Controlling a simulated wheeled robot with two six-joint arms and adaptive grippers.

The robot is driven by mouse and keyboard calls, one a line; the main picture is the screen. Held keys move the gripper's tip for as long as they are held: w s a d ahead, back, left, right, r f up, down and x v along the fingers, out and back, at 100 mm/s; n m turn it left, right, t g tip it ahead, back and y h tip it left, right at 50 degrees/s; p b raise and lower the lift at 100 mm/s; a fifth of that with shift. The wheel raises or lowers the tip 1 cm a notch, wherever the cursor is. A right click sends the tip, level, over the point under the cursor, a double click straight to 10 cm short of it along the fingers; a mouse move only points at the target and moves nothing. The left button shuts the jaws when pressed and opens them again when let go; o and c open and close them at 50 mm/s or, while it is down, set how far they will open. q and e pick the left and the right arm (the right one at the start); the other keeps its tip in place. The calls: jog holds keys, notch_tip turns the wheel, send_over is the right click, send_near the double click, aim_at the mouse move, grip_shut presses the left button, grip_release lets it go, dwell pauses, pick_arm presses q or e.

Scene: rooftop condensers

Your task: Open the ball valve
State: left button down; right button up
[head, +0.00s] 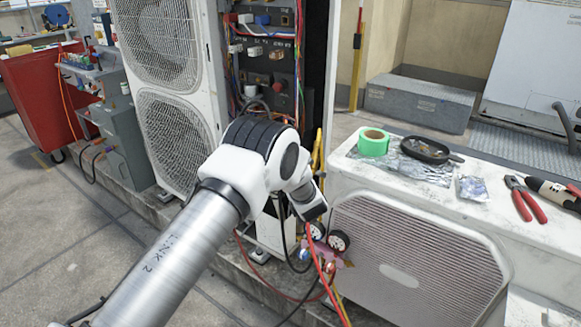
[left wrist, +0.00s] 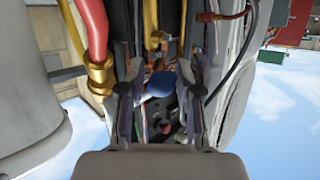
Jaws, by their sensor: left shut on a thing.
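In the left wrist view, my left gripper (left wrist: 160,92) has its two dark fingers on either side of a blue handle (left wrist: 159,83), apparently the ball valve's lever. It is shut on that handle. The valve body is mostly hidden behind the fingers and the handle, so I cannot tell how far the lever is turned. In the head view, my left arm comes in from the lower left and bends down in front of the open condenser cabinet; its fingers and the valve are hidden there. My right gripper is not in view.
A brass fitting (left wrist: 98,72) on a red hose is close to the fingers. Pressure gauges (head: 338,240) and hoses hang below my wrist. A low condenser (head: 420,255) at right carries green tape (head: 373,142), a black tray (head: 425,150) and red-handled pliers (head: 523,200). A red cart (head: 38,100) stands far left.

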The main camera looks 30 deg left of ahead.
pick_arm(q)
jog(key=shift+d+r+n+g+p, duration=0.2)
jog(key=shift+d+n+g+p, duration=0.25)
jog(key=shift+n+g+p, duration=0.45)
jog(key=shift+y, duration=0.3)
jog(key=c, duration=0.8)
grip_release()
jog(key=shift+o, duration=0.2)
jog(key=shift+s+f, duration=0.1)
